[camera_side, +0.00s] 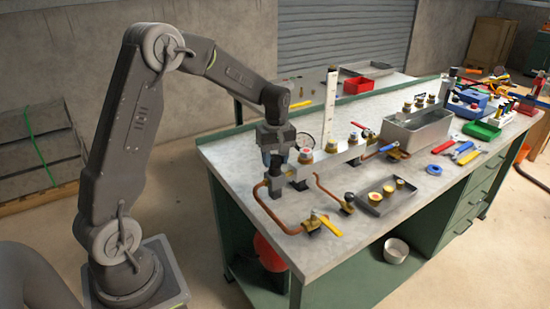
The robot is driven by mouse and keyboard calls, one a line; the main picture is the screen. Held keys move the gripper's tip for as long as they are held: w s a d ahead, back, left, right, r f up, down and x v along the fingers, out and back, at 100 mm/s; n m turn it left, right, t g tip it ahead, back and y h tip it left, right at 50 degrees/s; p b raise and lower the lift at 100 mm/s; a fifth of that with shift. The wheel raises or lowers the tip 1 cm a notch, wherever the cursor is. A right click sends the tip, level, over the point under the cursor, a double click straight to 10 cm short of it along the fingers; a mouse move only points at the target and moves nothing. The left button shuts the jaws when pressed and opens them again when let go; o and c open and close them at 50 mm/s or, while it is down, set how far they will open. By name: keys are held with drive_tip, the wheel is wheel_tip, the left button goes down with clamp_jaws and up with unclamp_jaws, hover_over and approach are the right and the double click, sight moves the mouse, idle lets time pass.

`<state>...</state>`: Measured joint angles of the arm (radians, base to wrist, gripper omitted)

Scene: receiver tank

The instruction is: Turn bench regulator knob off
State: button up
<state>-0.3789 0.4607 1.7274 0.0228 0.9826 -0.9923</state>
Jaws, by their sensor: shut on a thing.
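A pale grey manifold bar (326,161) with fittings along it stands on the workbench (240,150), with copper pipes at its near side. My gripper (275,171) points down at the left end of this bar. Its jaws are shut on a small part there, which looks like the bench regulator knob. The jaws hide most of that part, so its turned position cannot be told. A round gauge-like disc (305,141) stands just behind and right of my gripper.
A yellow-handled valve (322,222) sits on the copper pipe (268,208) near the front edge. A shallow tray (385,198) holds small brass parts. A tall white upright (330,110) rises behind the bar.

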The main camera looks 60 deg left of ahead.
sight(274, 156)
drive_tip(key=n, duration=0.4)
drive_tip(key=shift+n, duration=0.3)
drive_tip(key=n, duration=0.4)
drive_tip(key=shift+a+r+n, duration=0.1)
drive_tip(key=shift+n, duration=0.2)
drive_tip(key=n, duration=0.4)
drive_tip(key=shift+n, duration=2.4)
drive_tip(key=o, duration=0.9)
drive_tip(key=r, duration=1.3)
drive_tip(key=shift+a+r, duration=0.2)
drive_tip(key=shift+r, duration=0.15)
